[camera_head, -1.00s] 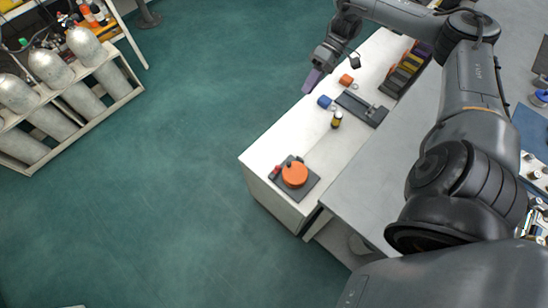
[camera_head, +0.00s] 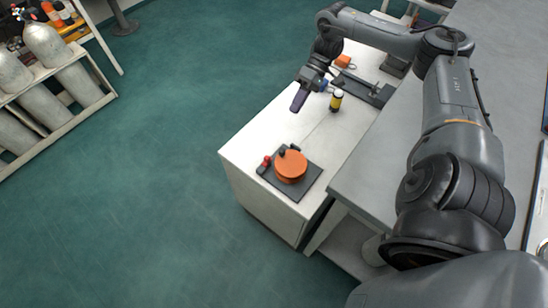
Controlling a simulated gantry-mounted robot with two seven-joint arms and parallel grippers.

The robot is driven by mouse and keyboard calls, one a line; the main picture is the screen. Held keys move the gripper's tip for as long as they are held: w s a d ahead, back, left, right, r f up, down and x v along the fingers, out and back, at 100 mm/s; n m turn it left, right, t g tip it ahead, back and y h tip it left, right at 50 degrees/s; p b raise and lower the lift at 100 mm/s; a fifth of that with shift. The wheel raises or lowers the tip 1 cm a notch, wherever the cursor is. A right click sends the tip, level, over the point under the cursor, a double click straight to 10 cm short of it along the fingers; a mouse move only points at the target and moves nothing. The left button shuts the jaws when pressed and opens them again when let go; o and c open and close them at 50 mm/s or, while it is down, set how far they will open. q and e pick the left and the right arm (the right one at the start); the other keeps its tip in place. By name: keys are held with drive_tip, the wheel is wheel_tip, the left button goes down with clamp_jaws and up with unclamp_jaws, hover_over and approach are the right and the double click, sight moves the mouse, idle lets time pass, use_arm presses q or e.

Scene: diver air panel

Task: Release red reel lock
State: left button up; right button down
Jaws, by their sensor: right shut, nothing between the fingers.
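An orange reel (camera_head: 290,167) sits on a dark square base plate (camera_head: 309,183) near the front end of the white bench. A small red knob (camera_head: 266,160), likely the red reel lock, stands at the left corner of the plate. A small black part (camera_head: 291,149) stands at the reel's back edge. My right gripper (camera_head: 297,104) is shut and empty, pointing down above the bench's left edge, behind the reel and apart from it. My left gripper is not in view.
A yellow-and-black bottle (camera_head: 336,101) stands behind the reel, by a dark rail fixture (camera_head: 371,92). An orange block (camera_head: 344,61) lies farther back. White bench top (camera_head: 252,142) is clear around the plate.

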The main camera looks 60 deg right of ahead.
sight(267, 160)
use_arm(q)
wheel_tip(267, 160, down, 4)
drive_tip(key=b, duration=0.2)
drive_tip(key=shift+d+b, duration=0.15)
drive_tip(key=shift+b, duration=0.15)
use_arm(e)
wheel_tip(267, 160, down, 4)
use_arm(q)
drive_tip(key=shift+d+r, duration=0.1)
use_arm(e)
drive_tip(key=x, duration=1)
drive_tip(key=shift+f, duration=0.1)
drive_tip(key=shift+w+a, duration=0.2)
drive_tip(key=shift+a, duration=0.85)
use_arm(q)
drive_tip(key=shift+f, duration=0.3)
use_arm(e)
drive_tip(key=shift+w+a, duration=0.25)
drive_tip(key=shift+a, duration=0.65)
